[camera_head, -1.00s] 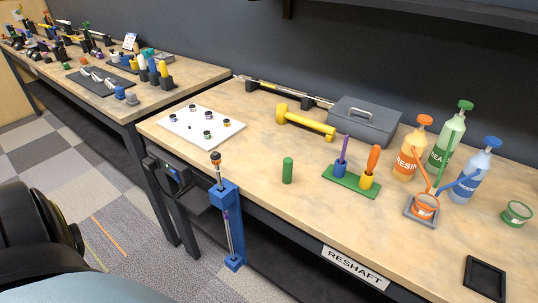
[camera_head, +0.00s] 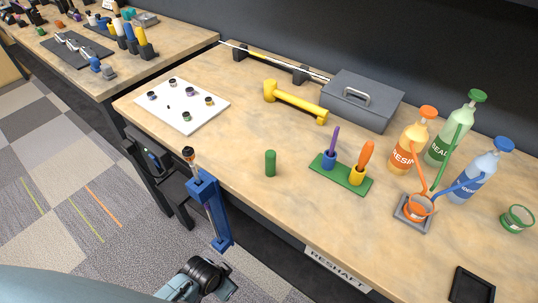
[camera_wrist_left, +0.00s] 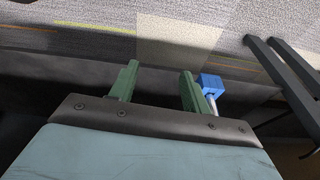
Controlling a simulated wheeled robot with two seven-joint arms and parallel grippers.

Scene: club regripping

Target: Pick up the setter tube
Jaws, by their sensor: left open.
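A short green upright cylinder (camera_head: 270,163), which I take to be the setter tube, stands on the wooden bench near its front edge. My left gripper (camera_wrist_left: 158,84) is open and empty in the left wrist view, with its two green fingers apart above the floor. In the head view my left arm's dark wrist (camera_head: 205,274) is at the bottom, in front of the bench and below the tube; its fingers cannot be made out there. The tube does not show in the wrist view. My right gripper is not in view.
A blue clamp (camera_head: 205,190) holds an upright shaft at the bench front, between my left arm and the bench; it also shows beside the right finger in the wrist view (camera_wrist_left: 211,82). A green holder (camera_head: 340,175) stands right of the tube. A white tray (camera_head: 205,118) lies left.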

